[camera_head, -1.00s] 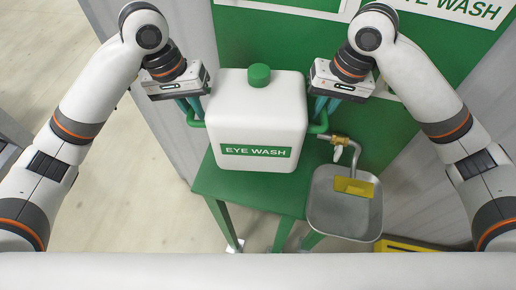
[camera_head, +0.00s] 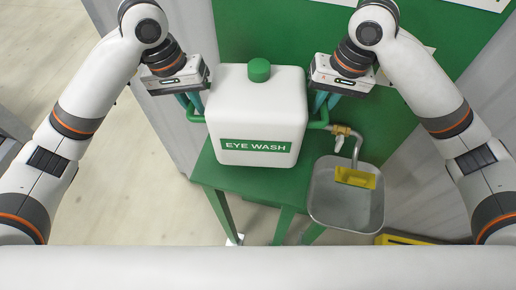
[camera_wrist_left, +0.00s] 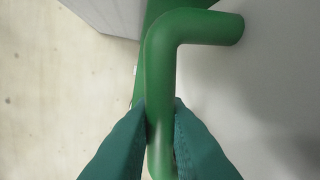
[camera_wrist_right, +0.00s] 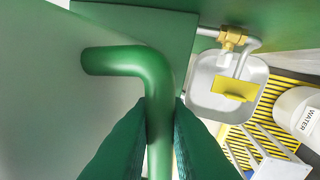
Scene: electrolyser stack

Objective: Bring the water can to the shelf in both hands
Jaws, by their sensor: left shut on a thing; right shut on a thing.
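The water can (camera_head: 256,105) is white with a green cap and a green EYE WASH label. It is upright over the green shelf (camera_head: 235,180) in the head view; I cannot tell whether its base touches the shelf. My left gripper (camera_head: 192,108) is shut on the can's left green handle, which shows between its teal fingers in the left wrist view (camera_wrist_left: 160,90). My right gripper (camera_head: 322,108) is shut on the right green handle, which also shows in the right wrist view (camera_wrist_right: 155,90). The can's underside is hidden.
A steel basin (camera_head: 345,200) with a yellow paddle (camera_head: 356,178) and a brass valve (camera_head: 341,131) sits right of the shelf. A green panel (camera_head: 290,35) stands behind. A white container marked WATER (camera_wrist_right: 300,115) stands by yellow grating (camera_wrist_right: 285,88).

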